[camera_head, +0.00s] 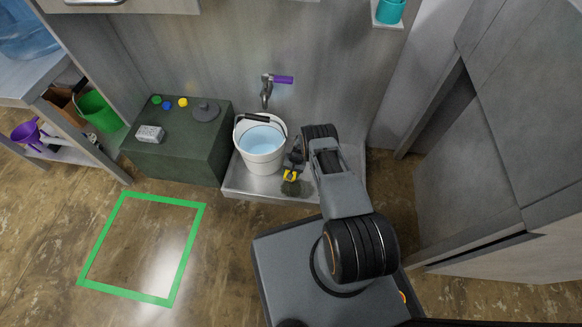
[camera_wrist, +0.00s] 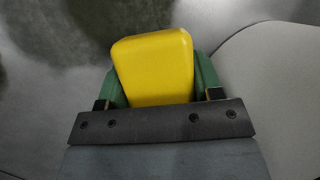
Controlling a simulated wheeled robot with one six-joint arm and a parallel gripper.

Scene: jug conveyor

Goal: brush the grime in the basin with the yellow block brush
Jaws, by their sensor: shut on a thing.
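My gripper (camera_head: 291,170) reaches down into the grey metal basin (camera_head: 240,187), right of the white bucket. It is shut on the yellow block brush (camera_head: 290,176). In the wrist view the yellow block (camera_wrist: 155,68) sits between the green fingers of my gripper (camera_wrist: 155,85); its underside is hidden. A dark grime patch (camera_head: 297,188) lies on the basin floor at the brush. In the wrist view dark grime (camera_wrist: 110,18) shows just beyond the brush, with a fainter smear at the left. I cannot tell whether the brush touches the floor.
A white bucket (camera_head: 261,158) of water stands in the basin, close left of my gripper, under a tap (camera_head: 267,90) with a purple handle. A dark green cabinet (camera_head: 175,162) stands left of the basin. A green square outline (camera_head: 102,288) marks clear floor at the left.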

